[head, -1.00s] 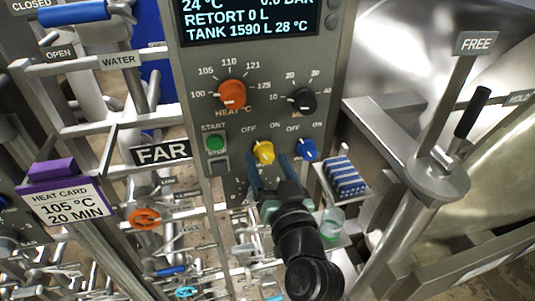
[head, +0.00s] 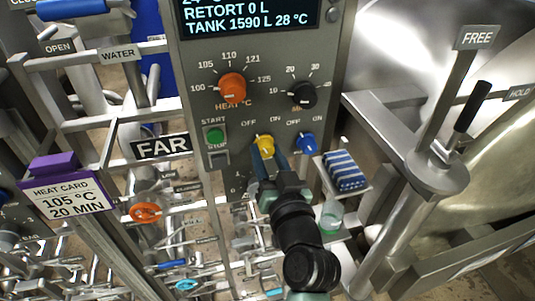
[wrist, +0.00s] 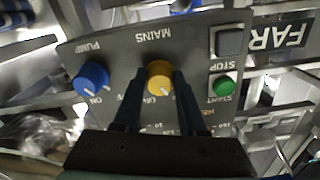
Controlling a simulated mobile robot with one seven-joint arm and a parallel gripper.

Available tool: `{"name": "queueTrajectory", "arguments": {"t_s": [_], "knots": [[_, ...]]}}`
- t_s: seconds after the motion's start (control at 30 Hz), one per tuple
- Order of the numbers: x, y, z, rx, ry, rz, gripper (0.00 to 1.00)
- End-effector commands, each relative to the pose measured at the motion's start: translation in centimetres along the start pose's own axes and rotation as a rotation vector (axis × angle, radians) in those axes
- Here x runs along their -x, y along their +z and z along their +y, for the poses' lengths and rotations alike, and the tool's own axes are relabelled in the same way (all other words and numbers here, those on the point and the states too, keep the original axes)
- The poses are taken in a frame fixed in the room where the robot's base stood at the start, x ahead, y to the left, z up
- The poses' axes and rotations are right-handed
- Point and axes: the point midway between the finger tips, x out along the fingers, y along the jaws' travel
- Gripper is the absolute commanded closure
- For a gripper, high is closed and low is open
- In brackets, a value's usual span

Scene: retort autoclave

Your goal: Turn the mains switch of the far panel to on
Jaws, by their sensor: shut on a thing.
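The mains switch of the far panel is a yellow knob (head: 264,143) on a grey panel front, below and between its OFF and ON labels. The black FAR sign (head: 162,147) is left of the panel. My gripper (head: 267,154) has its dark blue fingers on the knob. In the wrist view the fingers (wrist: 158,84) stand on both sides of the yellow knob (wrist: 159,73), shut on it. There its white pointer mark points down and slightly right in the upside-down picture. The fingers partly hide the labels, so I cannot tell the exact setting.
The blue pump knob (head: 307,144) is close on the right. The green start button (head: 215,135) is on the left. The orange heat knob (head: 232,88) and a black dial (head: 303,94) are above. A small shelf with a blue-striped block (head: 345,170) sits lower right.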

Motion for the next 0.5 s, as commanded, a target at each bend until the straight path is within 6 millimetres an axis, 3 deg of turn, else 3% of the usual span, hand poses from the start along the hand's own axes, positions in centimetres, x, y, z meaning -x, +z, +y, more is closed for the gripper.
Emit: {"name": "queueTrajectory", "arguments": {"t_s": [0.27, 0.5], "knots": [[0.02, -0.01, -0.01, -0.071, 0.0, 0.0, 1.0], [0.02, -0.06, -0.07, -0.242, 0.001, 0.0, 1.0]]}}
